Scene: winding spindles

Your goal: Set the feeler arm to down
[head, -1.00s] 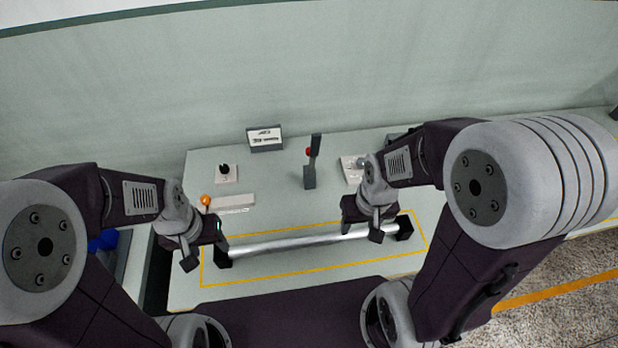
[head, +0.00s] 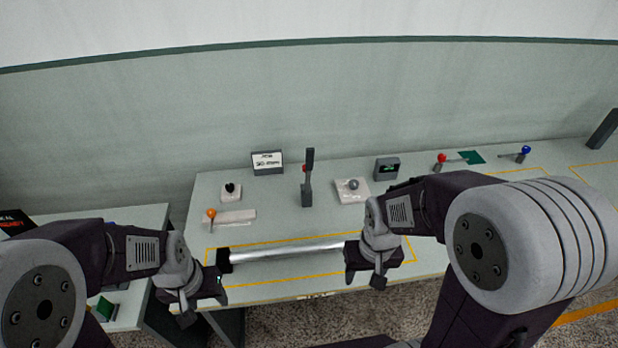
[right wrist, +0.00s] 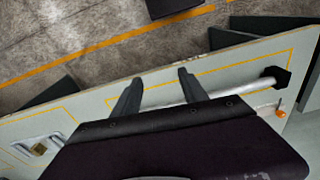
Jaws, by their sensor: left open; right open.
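Several levers stand on the bench, and the frames do not label one as the feeler arm. A dark upright lever (head: 308,168) stands at the middle back in the head view. An orange-knobbed lever (head: 211,220) stands beside a white plate at left. A red-knobbed lever (head: 441,160) and a blue-knobbed lever (head: 525,151) are at the far right. My left gripper (head: 204,302) is open and empty near the left end of a silver bar (head: 290,251). My right gripper (head: 364,281) is open and empty by the bar's right end, which my arm hides. The bar also shows beyond its fingers (right wrist: 158,95).
A small sign (head: 267,162), a black-knobbed plate (head: 231,192), a white plate with a grey knob (head: 352,190) and a dark box (head: 387,169) stand along the back. A yellow outline surrounds the bar. A second table (head: 135,312) is at left.

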